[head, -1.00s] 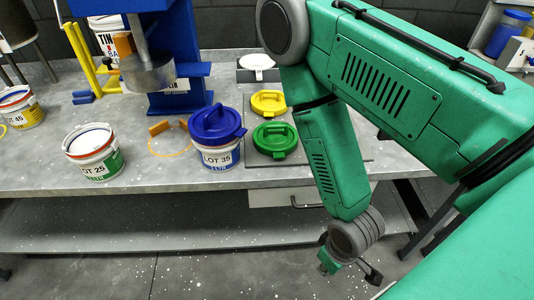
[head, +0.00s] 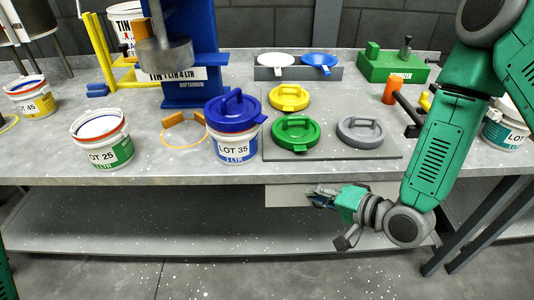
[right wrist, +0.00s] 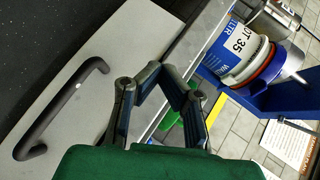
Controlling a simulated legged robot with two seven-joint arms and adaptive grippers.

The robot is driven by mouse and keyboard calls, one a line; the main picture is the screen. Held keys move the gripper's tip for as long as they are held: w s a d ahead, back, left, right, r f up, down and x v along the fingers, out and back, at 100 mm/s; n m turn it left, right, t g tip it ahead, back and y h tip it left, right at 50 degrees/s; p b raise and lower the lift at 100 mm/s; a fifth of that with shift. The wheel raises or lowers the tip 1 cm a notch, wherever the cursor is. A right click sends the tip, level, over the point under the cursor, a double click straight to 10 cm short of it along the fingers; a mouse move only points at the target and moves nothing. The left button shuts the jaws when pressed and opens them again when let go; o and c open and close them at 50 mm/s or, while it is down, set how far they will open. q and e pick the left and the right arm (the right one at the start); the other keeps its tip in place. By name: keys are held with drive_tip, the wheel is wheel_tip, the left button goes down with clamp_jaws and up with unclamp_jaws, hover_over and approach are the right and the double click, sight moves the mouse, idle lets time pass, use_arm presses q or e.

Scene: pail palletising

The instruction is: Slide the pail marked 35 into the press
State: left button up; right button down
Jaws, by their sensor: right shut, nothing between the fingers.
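The pail marked 35 (head: 236,151) stands upright near the table's front edge, with a blue lid (head: 234,113) on top. It also shows in the right wrist view (right wrist: 226,48), upside down, with an orange band below the lid. The blue press (head: 192,92) stands behind and left of the pail, its round metal head (head: 166,57) raised above the table. My right gripper (head: 322,196) is shut and empty, below the table edge, right of and apart from the pail. It also shows in the right wrist view (right wrist: 160,76). My left gripper is out of view.
The pail marked 25 (head: 101,140) stands left of an orange ring (head: 184,146) drawn on the table. Green (head: 296,133), yellow (head: 289,97) and grey (head: 360,131) lids lie on a mat right of pail 35. A drawer handle (right wrist: 62,108) is near my right gripper.

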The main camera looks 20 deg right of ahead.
sight(257, 140)
drive_tip(key=w+r+m+t, duration=0.1)
drive_tip(key=w+r, duration=0.1)
drive_tip(key=w+r+m+t+y+b, duration=0.1)
drive_tip(key=w+r, duration=0.1)
drive_tip(key=w+a+r+m+t+y+b, duration=0.1)
drive_tip(key=w+r+t, duration=0.1)
drive_tip(key=shift+w+r, duration=0.1)
drive_tip(key=shift+r, duration=0.2)
drive_tip(key=x, duration=0.2)
drive_tip(key=b+x, duration=0.1)
drive_tip(key=x, duration=0.3)
drive_tip(key=shift+w+d+f, duration=0.15)
drive_tip(key=shift+w+d, duration=0.05)
drive_tip(key=shift+w, duration=0.3)
drive_tip(key=a, duration=0.2)
drive_tip(key=a+b, duration=0.1)
drive_tip(key=shift+w+a, duration=0.2)
drive_tip(key=shift+w, duration=0.1)
drive_tip(key=shift+a, duration=0.5)
drive_tip(key=shift+w+d, duration=0.1)
drive_tip(key=shift+d, duration=0.05)
